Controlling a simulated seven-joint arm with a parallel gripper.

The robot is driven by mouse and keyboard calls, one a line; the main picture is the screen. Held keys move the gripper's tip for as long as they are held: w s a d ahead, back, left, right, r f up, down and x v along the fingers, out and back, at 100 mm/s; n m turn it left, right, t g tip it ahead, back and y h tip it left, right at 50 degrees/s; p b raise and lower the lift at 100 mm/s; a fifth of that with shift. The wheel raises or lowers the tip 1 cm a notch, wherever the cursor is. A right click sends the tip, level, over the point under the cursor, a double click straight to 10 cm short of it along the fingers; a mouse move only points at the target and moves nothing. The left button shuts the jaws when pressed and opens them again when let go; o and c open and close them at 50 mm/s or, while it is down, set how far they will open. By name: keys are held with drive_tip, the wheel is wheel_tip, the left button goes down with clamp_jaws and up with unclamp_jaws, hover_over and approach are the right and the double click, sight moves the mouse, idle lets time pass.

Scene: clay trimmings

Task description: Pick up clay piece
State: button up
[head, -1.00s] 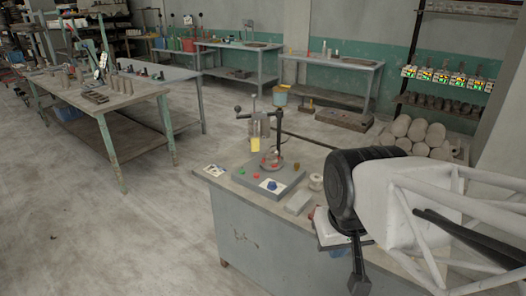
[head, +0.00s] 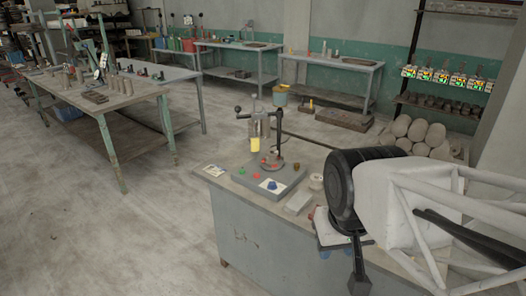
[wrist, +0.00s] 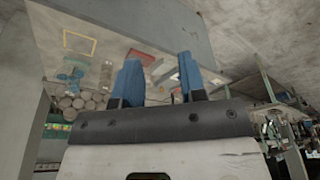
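My gripper (wrist: 157,64) shows in the wrist view as two blue fingers held apart, with no object visible between them. In the head view my arm reaches in from the right over the near bench (head: 250,225), and the fingertips are mostly hidden behind the arm's end. I cannot tell for sure which item is the clay piece. A pale grey block (head: 298,203) lies on the bench, left of my arm and apart from it.
A pale roll (head: 316,182) stands by the grey block. A white card (head: 214,170) lies at the bench's left corner. The press stands tall at the bench's back. Other worktables (head: 105,105) and a heap of rounded clay lumps (head: 418,135) are farther off.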

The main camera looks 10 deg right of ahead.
drive_tip(key=o, duration=1)
drive_tip(key=shift+c, duration=0.2)
drive_tip(key=w+d+n+g+h, duration=0.1)
drive_tip(key=w+d+n+h, duration=0.2)
drive_tip(key=w, duration=0.6)
drive_tip(key=w+d+n+g+h, duration=0.1)
drive_tip(key=w+d+n+h, duration=0.2)
drive_tip(key=w, duration=0.6)
drive_tip(key=n+t+h, duration=0.6)
drive_tip(key=n+h, duration=0.1)
drive_tip(key=n, duration=0.6)
hover_over(268, 156)
drive_tip(key=s+d, duration=0.3)
drive_tip(key=s, duration=0.6)
drive_tip(key=s+d, duration=0.2)
drive_tip(key=s, duration=0.6)
wheel_tip(268, 156, down, 10)
drive_tip(key=f, duration=0.1)
drive_tip(key=w+a+f+n+t, duration=0.2)
drive_tip(key=w+f, duration=0.2)
drive_tip(key=w+a+f+n+t, duration=0.2)
drive_tip(key=w+a+f+n, duration=0.1)
drive_tip(key=w+f, duration=0.1)
drive_tip(key=w+a+f+n+t, duration=0.2)
drive_tip(key=w+a+f+n, duration=0.1)
drive_tip(key=w+f, duration=0.1)
drive_tip(key=shift+w+a+y, duration=0.25)
drive_tip(key=shift+w+y, duration=0.05)
drive_tip(key=shift+w, duration=0.55)
drive_tip(key=shift+x, duration=1.3)
